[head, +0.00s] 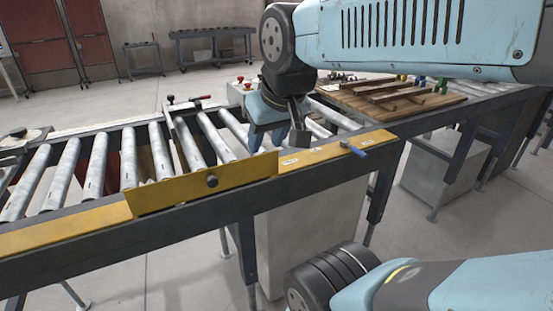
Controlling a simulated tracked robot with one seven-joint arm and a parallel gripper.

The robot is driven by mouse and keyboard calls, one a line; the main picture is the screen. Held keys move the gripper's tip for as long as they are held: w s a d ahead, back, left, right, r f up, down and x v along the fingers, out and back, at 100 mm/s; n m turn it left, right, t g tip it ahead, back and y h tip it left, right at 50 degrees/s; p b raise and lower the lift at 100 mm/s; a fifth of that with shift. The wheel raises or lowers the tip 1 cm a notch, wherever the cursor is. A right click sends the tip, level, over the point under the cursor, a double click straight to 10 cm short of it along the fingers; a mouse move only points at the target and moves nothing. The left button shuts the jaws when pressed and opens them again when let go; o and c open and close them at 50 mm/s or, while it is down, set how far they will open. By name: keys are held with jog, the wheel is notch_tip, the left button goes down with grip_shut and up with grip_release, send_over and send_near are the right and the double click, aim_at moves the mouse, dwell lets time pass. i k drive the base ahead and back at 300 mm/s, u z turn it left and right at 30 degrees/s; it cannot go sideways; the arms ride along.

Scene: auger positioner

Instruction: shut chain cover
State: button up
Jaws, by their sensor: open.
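The chain cover (190,190) is a yellow plate on the near side rail of the roller conveyor, in the head view. It stands tilted up out of line with the flat yellow strips on either side. A dark round knob (212,181) sits on its face toward the right. My gripper (297,137) hangs over the conveyor, just right of and above the cover's right end, apart from the knob. It is open, and I see nothing between its fingers. The arm's wrist hides part of the rollers behind it.
Metal rollers (92,168) run behind the cover. A blue-handled tool (353,149) lies on the rail at right. A wooden pallet (420,103) with timber pieces stands beyond. A red-handled clamp bar (184,143) crosses the rollers.

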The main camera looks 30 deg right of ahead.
aim_at(150, 197)
jog(key=u, duration=0.9)
jog(key=k, duration=0.7)
jog(key=z, duration=0.35)
